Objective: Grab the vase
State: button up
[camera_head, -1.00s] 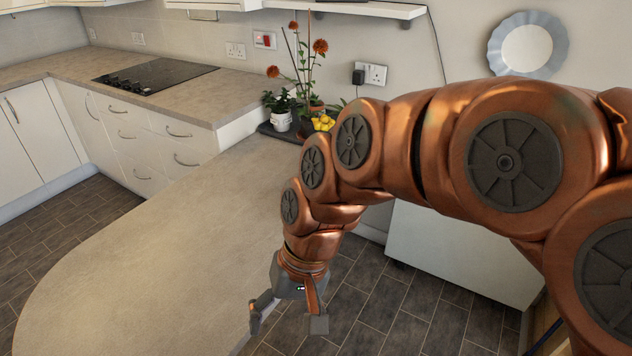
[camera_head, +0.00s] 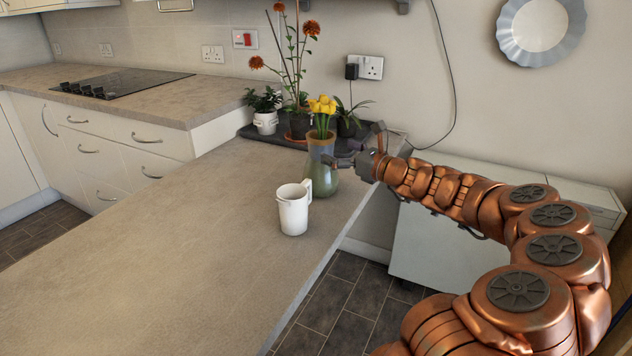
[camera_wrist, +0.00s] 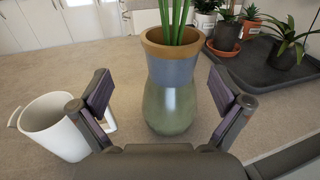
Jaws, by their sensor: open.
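The vase (camera_head: 322,178) stands upright on the counter, with a green body, a blue-grey neck, a brown rim and yellow flowers in it. In the wrist view the vase (camera_wrist: 170,95) is in the middle, with green stems rising from it. My gripper (camera_head: 351,148) is at the vase's right side in the head view. In the wrist view my gripper (camera_wrist: 165,100) is open, with one finger on each side of the vase. Gaps show between the fingers and the vase, so it is not clamped.
A white mug (camera_head: 293,208) stands close to the vase; in the wrist view the mug (camera_wrist: 58,128) is right beside the left finger. A dark tray (camera_head: 262,135) with several potted plants is behind the vase. The counter (camera_head: 150,240) is clear at the left front.

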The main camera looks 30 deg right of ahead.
jog(key=shift+d+f+m+h, duration=0.3)
jog(key=shift+d, duration=0.25)
jog(key=shift+w, duration=0.25)
jog(key=shift+b+x, duration=0.5)
jog(key=shift+x, duration=3.1)
jog(key=shift+d+r, duration=0.1)
jog(key=shift+r, duration=0.05)
jog(key=shift+c, duration=0.4)
jog(key=c, duration=1.7)
